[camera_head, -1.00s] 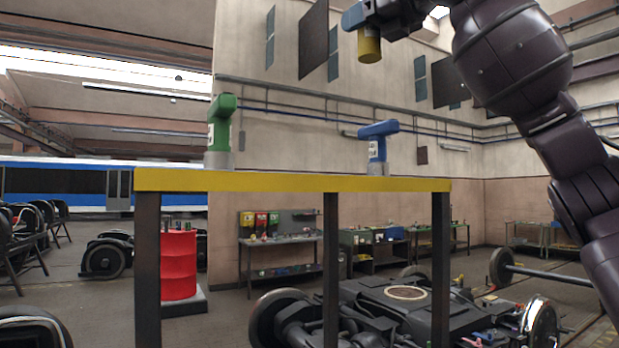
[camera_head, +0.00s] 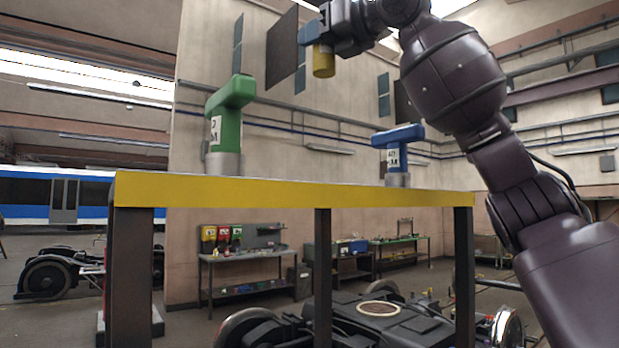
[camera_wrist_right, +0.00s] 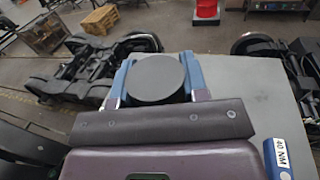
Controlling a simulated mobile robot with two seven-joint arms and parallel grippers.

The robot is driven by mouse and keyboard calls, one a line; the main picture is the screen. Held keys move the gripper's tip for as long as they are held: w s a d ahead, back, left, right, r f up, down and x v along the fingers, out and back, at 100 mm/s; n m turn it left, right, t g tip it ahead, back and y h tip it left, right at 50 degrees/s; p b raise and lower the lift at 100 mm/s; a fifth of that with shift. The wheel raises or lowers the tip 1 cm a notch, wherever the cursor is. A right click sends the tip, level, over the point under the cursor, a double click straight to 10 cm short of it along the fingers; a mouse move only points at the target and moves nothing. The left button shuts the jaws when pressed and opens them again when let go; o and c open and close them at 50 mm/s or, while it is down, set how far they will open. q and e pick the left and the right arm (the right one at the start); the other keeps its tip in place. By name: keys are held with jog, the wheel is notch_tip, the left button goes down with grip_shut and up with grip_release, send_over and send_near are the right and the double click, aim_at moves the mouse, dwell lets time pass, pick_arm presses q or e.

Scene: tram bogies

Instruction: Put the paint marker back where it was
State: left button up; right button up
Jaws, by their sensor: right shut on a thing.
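The paint marker shows in the head view as a short, thick yellow cylinder (camera_head: 323,61), hanging upright below my right gripper (camera_head: 312,40). In the right wrist view its round dark end (camera_wrist_right: 155,79) sits between the two blue fingers of the gripper (camera_wrist_right: 157,75). My right gripper is shut on it and holds it up in the air, well above the raised grey tabletop (camera_wrist_right: 262,98). In the head view only the table's yellow front edge (camera_head: 290,191) shows; its top surface is hidden. My left gripper is in no view.
A green tool (camera_head: 231,115) stands at the table's left and a blue tool (camera_head: 397,150) at its right, each on a grey base. The blue tool's label, 40 NM, shows in the wrist view (camera_wrist_right: 283,160). A bogie (camera_head: 385,320) stands on the floor beyond the table.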

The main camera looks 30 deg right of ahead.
aim_at(334, 60)
jog(key=f, duration=0.4)
jog(key=shift+s+d+f, duration=0.25)
jog(key=shift+f, duration=0.1)
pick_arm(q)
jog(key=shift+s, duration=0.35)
pick_arm(e)
jog(key=shift+a+f, duration=0.1)
jog(key=shift+f, duration=7.35)
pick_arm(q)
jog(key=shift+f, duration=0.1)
pick_arm(e)
jog(key=shift+f, duration=0.1)
jog(key=o, duration=1)
jog(key=shift+c, duration=0.2)
